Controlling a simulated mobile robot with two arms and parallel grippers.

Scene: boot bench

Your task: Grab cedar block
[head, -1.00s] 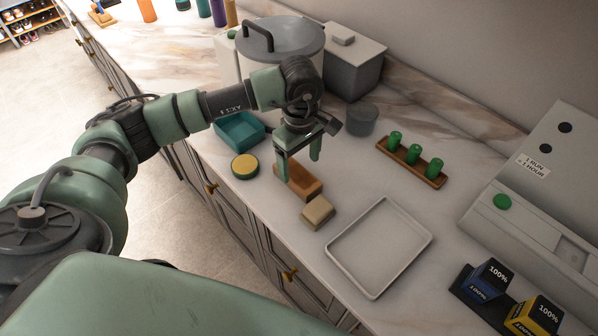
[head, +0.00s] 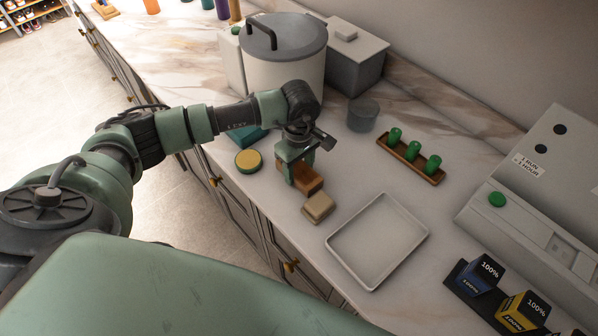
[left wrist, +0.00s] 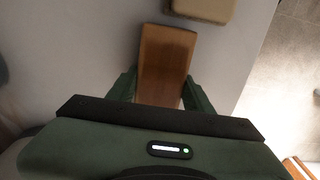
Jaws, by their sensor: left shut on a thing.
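The cedar block (head: 309,183) is a reddish-brown wooden block on the marble counter, left of the white tray. My left gripper (head: 298,176) is down over it, with a finger on either side, shut on it. In the left wrist view the block (left wrist: 165,62) extends forward between the two green fingers of the left gripper (left wrist: 160,92). I cannot tell whether the block is lifted off the counter. The block's rear part is hidden by the gripper. My right gripper is not in view.
A tan block (head: 318,207) lies just in front of the cedar block. A round yellow-topped tin (head: 248,161) is to the left, and a teal bin (head: 245,135) is behind. An empty white tray (head: 347,232) is at the right. A large pot (head: 284,70) stands behind the arm.

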